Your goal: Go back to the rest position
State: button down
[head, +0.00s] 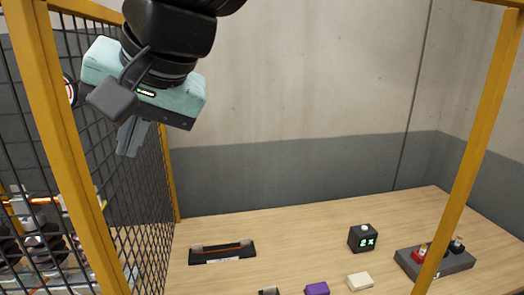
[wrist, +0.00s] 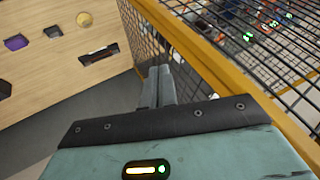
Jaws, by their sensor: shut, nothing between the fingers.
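My gripper (head: 131,140) hangs at the upper left of the head view, in front of the yellow frame's mesh panel and above the level of the table. Its two fingers are together with nothing between them. In the wrist view the closed fingers (wrist: 158,84) point toward the yellow frame's lower edge and the mesh. No object touches the fingertips.
The wooden table (head: 300,235) bears a black tray-like holder (head: 222,253), a dark display cube (head: 362,238), a purple block (head: 317,289), a cream block (head: 360,281) and a grey button box (head: 436,262). A yellow post (head: 70,150) and mesh (head: 120,170) stand close to my gripper.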

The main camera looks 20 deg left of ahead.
jog(key=w+d+f+h+b, duration=0.2)
jog(key=w+d+f+b, duration=0.15)
jog(key=d+f, duration=0.85)
jog(key=s+d+f+h, duration=0.1)
jog(key=d+f, duration=0.4)
jog(key=d, duration=0.5)
jog(key=s+d+f+h+b, duration=0.1)
jog(key=s+d+f+h, duration=0.1)
jog(key=d+f, duration=0.4)
jog(key=s+d+f+h+b, duration=0.1)
jog(key=d+f, duration=0.4)
jog(key=d, duration=0.9)
jog(key=shift+s+d+f+g+h, duration=0.2)
jog(key=shift+s+d+g+h, duration=0.15)
jog(key=shift+s, duration=0.5)
